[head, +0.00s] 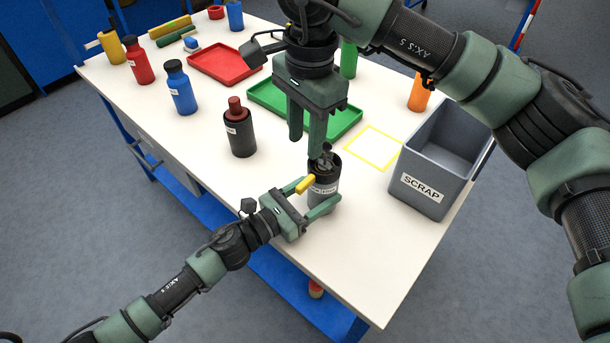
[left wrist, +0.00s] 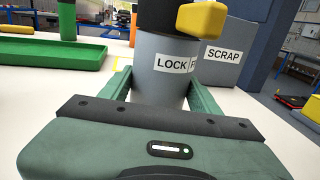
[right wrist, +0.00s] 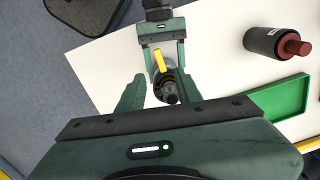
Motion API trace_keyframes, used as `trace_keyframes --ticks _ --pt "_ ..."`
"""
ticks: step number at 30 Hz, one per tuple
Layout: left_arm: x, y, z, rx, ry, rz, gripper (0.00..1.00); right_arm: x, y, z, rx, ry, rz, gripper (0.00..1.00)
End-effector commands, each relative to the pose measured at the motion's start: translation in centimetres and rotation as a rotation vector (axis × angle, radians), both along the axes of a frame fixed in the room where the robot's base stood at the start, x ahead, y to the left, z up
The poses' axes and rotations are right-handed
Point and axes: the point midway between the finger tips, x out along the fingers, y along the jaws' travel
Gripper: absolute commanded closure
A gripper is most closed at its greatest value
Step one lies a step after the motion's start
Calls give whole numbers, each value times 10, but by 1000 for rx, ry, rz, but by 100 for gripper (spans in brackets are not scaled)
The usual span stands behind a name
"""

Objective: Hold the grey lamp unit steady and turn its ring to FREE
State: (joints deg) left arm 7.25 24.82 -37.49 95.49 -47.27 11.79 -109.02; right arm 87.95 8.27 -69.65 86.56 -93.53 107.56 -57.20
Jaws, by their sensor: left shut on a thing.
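The grey lamp unit (left wrist: 158,86) stands upright on the white table near its front edge. It has a black ring with a yellow lever (left wrist: 203,20) and a dark top piece (right wrist: 171,99). In the left wrist view a LOCK label faces me. The lever sticks out above the F label's side. My left gripper (head: 318,196) is shut on the grey body below the ring. My right gripper (head: 306,148) points down above the unit, its fingers apart with nothing between them.
A grey SCRAP bin (head: 419,190) stands right of the unit. A dark bottle with a red-brown top (head: 240,135) stands to the left. Behind are a green tray (head: 262,97), a red tray (head: 207,78) and a yellow outlined square (head: 374,148). The table's front right is clear.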

Motion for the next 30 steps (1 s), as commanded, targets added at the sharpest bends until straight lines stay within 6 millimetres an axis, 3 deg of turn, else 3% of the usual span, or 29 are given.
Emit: trace_keyframes --ticks 8,21,30 --pt "0 0 -1 1 1 1 92 4 2 0 -41 9 166 65" --pt "0 0 0 1 1 0 92 3 1 -79 -41 12 167 65" --pt "0 0 0 1 1 0 92 4 2 -112 -40 8 167 65"
